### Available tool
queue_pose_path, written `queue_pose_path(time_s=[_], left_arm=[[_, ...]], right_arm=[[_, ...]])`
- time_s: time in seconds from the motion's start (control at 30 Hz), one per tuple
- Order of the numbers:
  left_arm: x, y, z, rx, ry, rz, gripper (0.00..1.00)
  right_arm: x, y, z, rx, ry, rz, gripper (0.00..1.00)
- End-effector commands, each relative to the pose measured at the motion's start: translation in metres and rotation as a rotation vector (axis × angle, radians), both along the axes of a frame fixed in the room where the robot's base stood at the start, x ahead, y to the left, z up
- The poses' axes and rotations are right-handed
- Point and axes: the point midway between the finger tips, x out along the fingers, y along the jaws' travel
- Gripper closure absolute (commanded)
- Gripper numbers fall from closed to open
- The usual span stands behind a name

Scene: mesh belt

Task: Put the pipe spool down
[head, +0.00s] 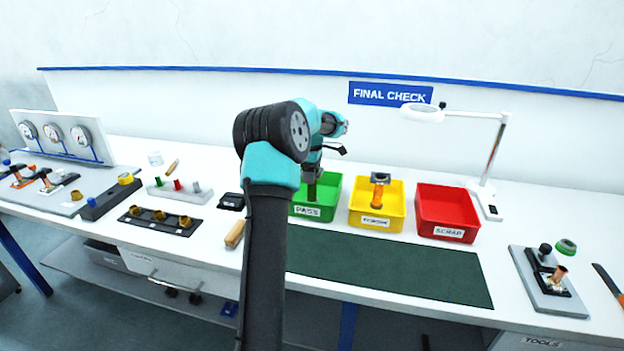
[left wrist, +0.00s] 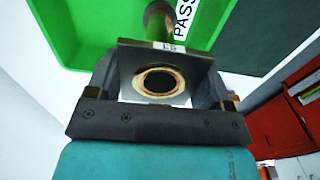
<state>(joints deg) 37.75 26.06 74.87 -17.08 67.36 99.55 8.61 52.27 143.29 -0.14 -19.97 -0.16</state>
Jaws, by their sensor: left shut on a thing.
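My left gripper (head: 313,180) reaches over the green PASS bin (head: 327,213), its jaws pointing down. In the left wrist view the gripper (left wrist: 160,85) is shut on the pipe spool (left wrist: 140,80), whose round, copper-rimmed end with a dark bore faces the camera. The green bin (left wrist: 75,35) lies beyond the jaws there. A brownish round piece (left wrist: 158,18) shows just past the jaws by the PASS label; I cannot tell whether it is part of the held spool. The arm hides much of the spool in the head view. My right gripper is not in view.
The red SCRAP bin (head: 447,218) looks empty. A green mat (head: 400,268) lies clear in front. A lamp (head: 490,155) stands behind right, and a fixture (head: 547,280) sits at the right.

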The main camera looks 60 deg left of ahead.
Motion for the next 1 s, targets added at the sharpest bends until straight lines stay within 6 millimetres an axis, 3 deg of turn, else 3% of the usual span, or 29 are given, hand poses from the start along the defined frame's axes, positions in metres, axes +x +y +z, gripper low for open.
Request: queue_pose_path(time_s=[0.2,0.63,0.67,0.9,1.0], left_arm=[[0.0,0.0,-0.022,0.001,0.001,0.0,0.7],[0.0,0.0,-0.026,0.0,0.0,0.0,0.7],[0.0,0.0,-0.027,-0.001,0.001,0.0,0.23],[0.0,0.0,-0.027,-0.001,0.001,0.0,0.0],[0.0,0.0,-0.027,-0.001,0.001,0.0,0.0]], right_arm=[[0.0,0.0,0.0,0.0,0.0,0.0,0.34],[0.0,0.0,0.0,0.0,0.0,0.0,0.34],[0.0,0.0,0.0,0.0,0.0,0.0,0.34],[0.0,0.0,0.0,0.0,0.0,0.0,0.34],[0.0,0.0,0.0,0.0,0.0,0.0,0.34]])
